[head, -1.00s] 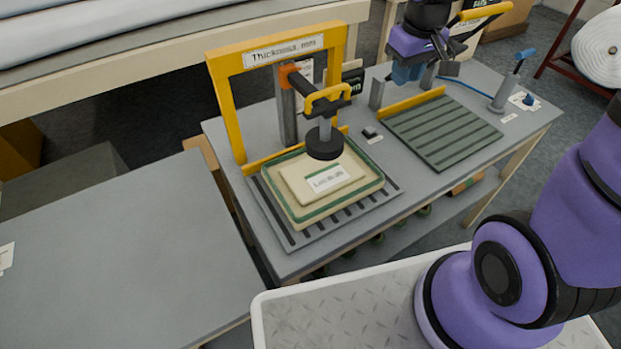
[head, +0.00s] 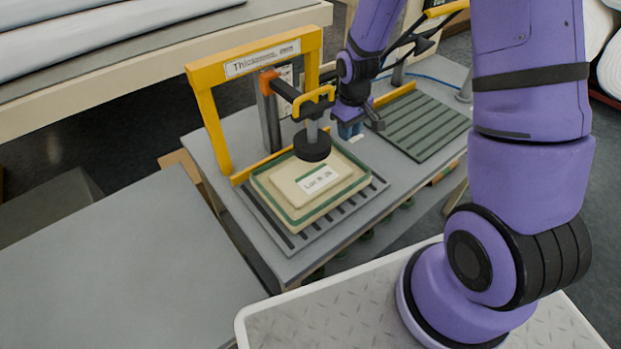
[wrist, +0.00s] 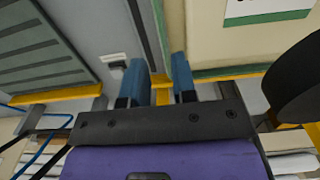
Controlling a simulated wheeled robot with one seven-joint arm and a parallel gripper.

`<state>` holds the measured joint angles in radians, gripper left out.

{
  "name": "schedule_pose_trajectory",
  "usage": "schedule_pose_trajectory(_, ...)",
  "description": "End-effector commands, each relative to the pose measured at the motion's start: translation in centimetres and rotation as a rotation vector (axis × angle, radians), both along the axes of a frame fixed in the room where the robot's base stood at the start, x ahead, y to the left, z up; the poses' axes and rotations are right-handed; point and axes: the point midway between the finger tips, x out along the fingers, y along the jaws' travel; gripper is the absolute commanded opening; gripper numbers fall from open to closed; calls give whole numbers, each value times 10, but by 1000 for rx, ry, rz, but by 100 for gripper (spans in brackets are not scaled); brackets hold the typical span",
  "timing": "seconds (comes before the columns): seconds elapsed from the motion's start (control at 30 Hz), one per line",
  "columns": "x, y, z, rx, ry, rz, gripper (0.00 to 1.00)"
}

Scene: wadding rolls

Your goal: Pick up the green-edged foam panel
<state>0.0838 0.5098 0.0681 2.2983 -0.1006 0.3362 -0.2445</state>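The green-edged foam panel (head: 294,219) is a cream slab with a green band round its side. It lies flat on the slotted grey plate under the yellow thickness gauge. A smaller cream block with a white lot label (head: 318,181) lies on it. My gripper (head: 350,132) is at the panel's back right corner, beside the gauge. In the wrist view my gripper (wrist: 160,72) has its two blue fingers apart with nothing held between them.
The gauge's round black foot (head: 312,147) hangs close over the panel's back part, and its yellow frame (head: 208,112) stands behind. A green ribbed board (head: 425,125) lies to the right. A bare grey table (head: 130,265) is at the left.

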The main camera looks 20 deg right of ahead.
Motion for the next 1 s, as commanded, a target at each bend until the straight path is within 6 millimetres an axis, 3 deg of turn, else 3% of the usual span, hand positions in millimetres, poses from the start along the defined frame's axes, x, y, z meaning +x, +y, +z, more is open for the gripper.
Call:
schedule_pose_trajectory(0.27,-2,1,-18,0,2,1,26)
schedule_pose_trajectory(0.6,-3,2,-57,0,1,0,26)
schedule_pose_trajectory(0.9,-3,2,-60,0,0,0,26)
schedule_pose_trajectory(1.0,-3,2,-60,0,0,0,5)
